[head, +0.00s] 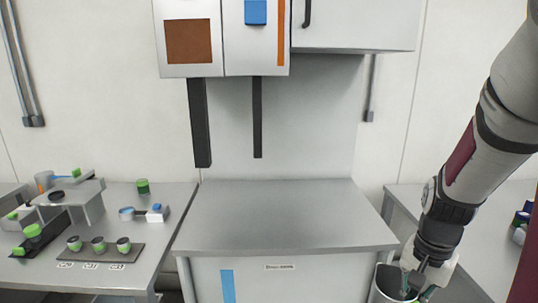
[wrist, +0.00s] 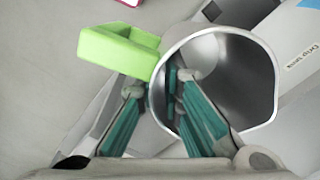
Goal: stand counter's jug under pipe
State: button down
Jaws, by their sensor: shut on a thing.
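The jug is a grey metal vessel with a green handle. In the wrist view the jug (wrist: 245,60) is seen from above, its inside bare. My gripper (wrist: 158,86) is shut on its wall, one finger inside and one outside, beside the handle. In the head view the jug (head: 383,284) is at the bottom right, partly cut off, with my gripper (head: 420,280) at its rim. Two dark pipes hang from wall units above the counter (head: 285,215): a thicker left pipe (head: 200,122) and a thinner right pipe (head: 257,117). The jug is right of both.
The counter top below the pipes is bare. A left table (head: 140,265) holds a rack with several green-topped cups (head: 98,246), a small grey stand and small vessels. A right table (head: 480,225) stands behind my arm, with dark and blue items at the picture's edge.

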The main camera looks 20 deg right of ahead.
jog(key=w+a+n, duration=0.1)
jog(key=w, duration=0.1)
jog(key=w+a+f+n, duration=0.1)
jog(key=w, duration=0.1)
jog(key=w+a+f+n, duration=0.1)
jog(key=w, duration=0.2)
jog(key=shift+w, duration=0.1)
jog(key=w+a+f+n, duration=0.3)
jog(key=w+a+n, duration=0.1)
jog(key=w+a, duration=0.3)
jog(key=w+a+f+n, duration=0.4)
jog(key=w+a, duration=0.4)
jog(key=a, duration=0.2)
jog(key=shift+a+n, duration=0.3)
jog(key=shift+n, duration=0.5)
jog(key=shift+a, duration=0.1)
